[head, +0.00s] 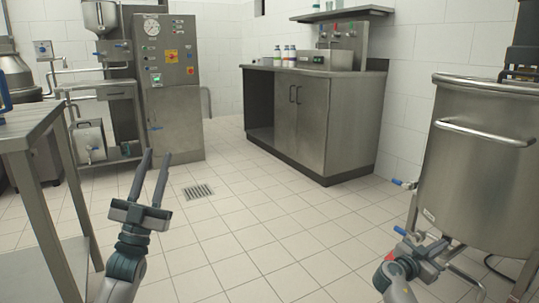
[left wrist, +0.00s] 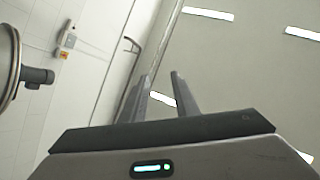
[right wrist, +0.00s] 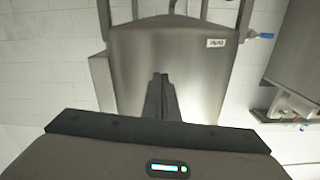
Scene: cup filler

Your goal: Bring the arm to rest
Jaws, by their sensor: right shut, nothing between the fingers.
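My left gripper (head: 158,154) is raised over the tiled floor at the lower left of the head view. Its two dark fingers stand apart, pointing up and away, with nothing between them. They also show apart in the left wrist view (left wrist: 161,78). My right gripper (head: 438,246) is low at the right of the head view, in front of the steel tank (head: 478,165). In the right wrist view its fingers (right wrist: 160,78) are together and empty, with the tank (right wrist: 200,75) behind them.
A steel table (head: 35,130) stands at the left edge. A filling machine (head: 172,100) and a steel cabinet (head: 310,115) with bottles stand further back. Blue-handled valves (head: 404,184) stick out beside the tank. The floor between the arms is clear, with a drain grate (head: 198,191).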

